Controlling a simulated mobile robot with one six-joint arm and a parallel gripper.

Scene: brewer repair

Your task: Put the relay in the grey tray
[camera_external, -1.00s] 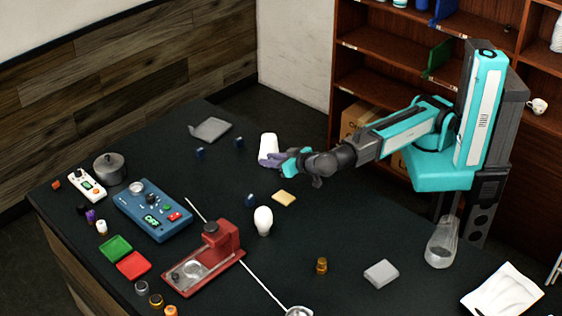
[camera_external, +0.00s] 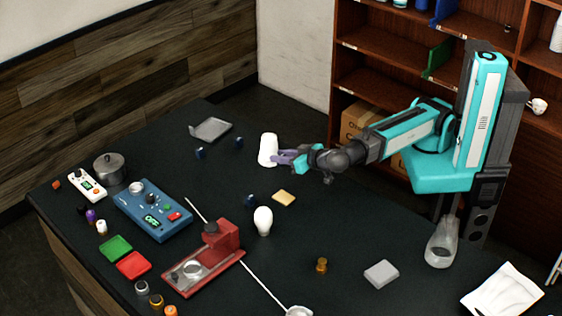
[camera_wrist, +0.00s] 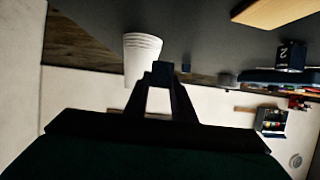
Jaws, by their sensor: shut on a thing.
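My gripper (camera_external: 281,158) is raised over the far part of the dark table, with its fingertips close to the white cups in the picture. In the wrist view its fingers (camera_wrist: 160,80) close on a small dark block (camera_wrist: 161,71), which looks like the relay; its details are too dark to make out. In the external view the held block is too small to tell apart from the fingers. The grey tray (camera_external: 212,129) lies empty at the table's far edge, left of my gripper.
White stacked cups (camera_external: 267,149) stand beside my gripper; they also show in the wrist view (camera_wrist: 142,58). Small dark blue blocks (camera_external: 200,153) lie near the tray. A white bulb (camera_external: 263,220), a tan pad (camera_external: 284,196) and a red brewer (camera_external: 207,258) stand nearer.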

